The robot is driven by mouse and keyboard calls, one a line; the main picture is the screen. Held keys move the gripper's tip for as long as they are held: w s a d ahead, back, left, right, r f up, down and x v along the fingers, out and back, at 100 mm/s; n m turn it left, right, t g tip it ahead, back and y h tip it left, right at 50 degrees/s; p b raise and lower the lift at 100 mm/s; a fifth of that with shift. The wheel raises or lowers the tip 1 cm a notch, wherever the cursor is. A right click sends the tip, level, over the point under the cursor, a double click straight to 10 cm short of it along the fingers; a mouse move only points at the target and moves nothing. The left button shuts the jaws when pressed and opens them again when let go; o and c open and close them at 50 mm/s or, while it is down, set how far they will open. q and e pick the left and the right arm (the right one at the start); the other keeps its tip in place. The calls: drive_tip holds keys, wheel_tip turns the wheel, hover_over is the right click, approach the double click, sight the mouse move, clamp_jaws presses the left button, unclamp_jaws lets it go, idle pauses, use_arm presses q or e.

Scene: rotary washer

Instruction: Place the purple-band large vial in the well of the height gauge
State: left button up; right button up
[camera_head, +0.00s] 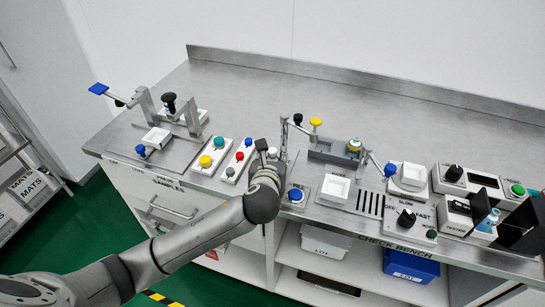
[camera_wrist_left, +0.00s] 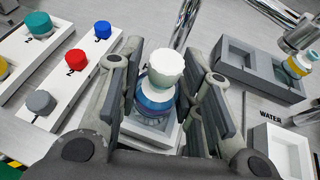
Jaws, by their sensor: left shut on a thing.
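A large vial (camera_wrist_left: 163,72) with a white cap and a blue-to-purple band stands between the fingers of my left gripper (camera_wrist_left: 165,105) in the left wrist view. The gripper is shut on it. A white square-rimmed holder (camera_wrist_left: 172,138) shows below the vial; I cannot tell whether the vial's base is inside it or above it. In the head view my left gripper (camera_head: 267,155) is over the front middle of the bench, and the arm and gripper hide the vial. I cannot clearly pick out the height gauge. My right gripper is not in view.
Button boxes (camera_head: 212,156) stand left of the gripper. A grey two-recess block (camera_wrist_left: 262,68) and another vial with a yellow band (camera_head: 354,146) are to the right. A metal post (camera_head: 284,132) rises close behind the gripper. The back of the bench (camera_head: 300,90) is clear.

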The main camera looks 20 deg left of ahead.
use_arm(q)
drive_tip(key=shift+f, duration=0.1)
drive_tip(key=o, duration=1)
drive_tip(key=shift+o, duration=0.2)
drive_tip(key=shift+s+r, duration=0.1)
drive_tip(key=shift+r, duration=0.1)
drive_tip(key=v, duration=1.1)
drive_tip(key=shift+s, duration=0.35)
drive_tip(key=shift+d+r, duration=0.1)
